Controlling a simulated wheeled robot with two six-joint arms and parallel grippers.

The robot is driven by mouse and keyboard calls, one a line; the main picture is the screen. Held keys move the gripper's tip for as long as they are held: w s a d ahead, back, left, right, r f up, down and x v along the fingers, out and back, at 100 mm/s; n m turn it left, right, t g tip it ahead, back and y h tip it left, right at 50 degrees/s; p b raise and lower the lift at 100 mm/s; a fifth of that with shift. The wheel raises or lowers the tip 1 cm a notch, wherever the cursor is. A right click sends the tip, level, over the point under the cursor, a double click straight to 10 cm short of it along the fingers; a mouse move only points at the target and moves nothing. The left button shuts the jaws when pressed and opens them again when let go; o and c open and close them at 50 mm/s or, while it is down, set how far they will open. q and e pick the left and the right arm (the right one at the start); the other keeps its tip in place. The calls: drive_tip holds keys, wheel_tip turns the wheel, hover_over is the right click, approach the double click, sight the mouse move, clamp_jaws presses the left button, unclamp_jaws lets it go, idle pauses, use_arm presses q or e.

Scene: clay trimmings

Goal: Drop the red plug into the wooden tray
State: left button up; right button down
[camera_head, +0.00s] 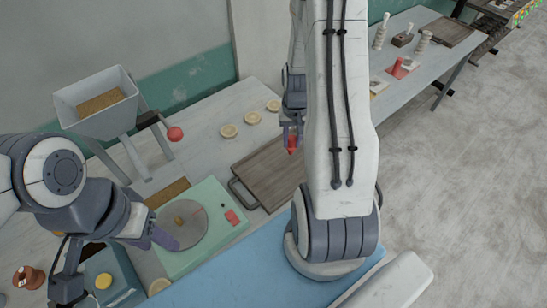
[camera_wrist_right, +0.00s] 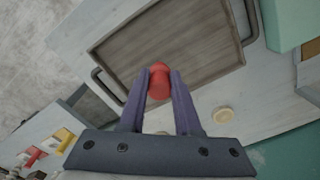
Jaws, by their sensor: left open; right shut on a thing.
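The red plug (camera_wrist_right: 159,82) is between the two fingers of my right gripper (camera_wrist_right: 160,88), which is shut on it. In the head view the red plug (camera_head: 292,146) hangs below my right gripper (camera_head: 291,132), near the far part of the wooden tray. The wooden tray (camera_head: 275,165) is a flat brown tray with dark handles, partly hidden by my right arm. In the right wrist view the tray (camera_wrist_right: 190,35) lies behind the plug and looks empty. My left gripper (camera_head: 165,240) is open, over the green machine's round plate.
A green machine (camera_head: 222,225) with a grey disc stands left of the tray. A hopper (camera_head: 100,100) with a red-knobbed lever (camera_head: 175,133) is at the back left. Several pale discs (camera_head: 229,131) lie behind the tray. Another red object (camera_head: 398,68) stands on the far table.

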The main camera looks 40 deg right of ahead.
sight(289, 152)
drive_tip(key=shift+w+f, duration=0.1)
drive_tip(key=shift+w, duration=0.1)
drive_tip(key=shift+d+f, duration=0.1)
drive_tip(key=shift+f, duration=0.1)
drive_tip(key=f+b, duration=0.5)
drive_tip(key=shift+w+f, duration=0.2)
drive_tip(key=shift+f, duration=0.05)
drive_tip(key=shift+s, duration=0.1)
drive_tip(key=c, duration=0.5)
unclamp_jaws()
drive_tip(key=shift+r, duration=0.1)
drive_tip(key=r+b, duration=0.2)
drive_tip(key=r, duration=0.8)
drive_tip(key=shift+a+r, duration=0.2)
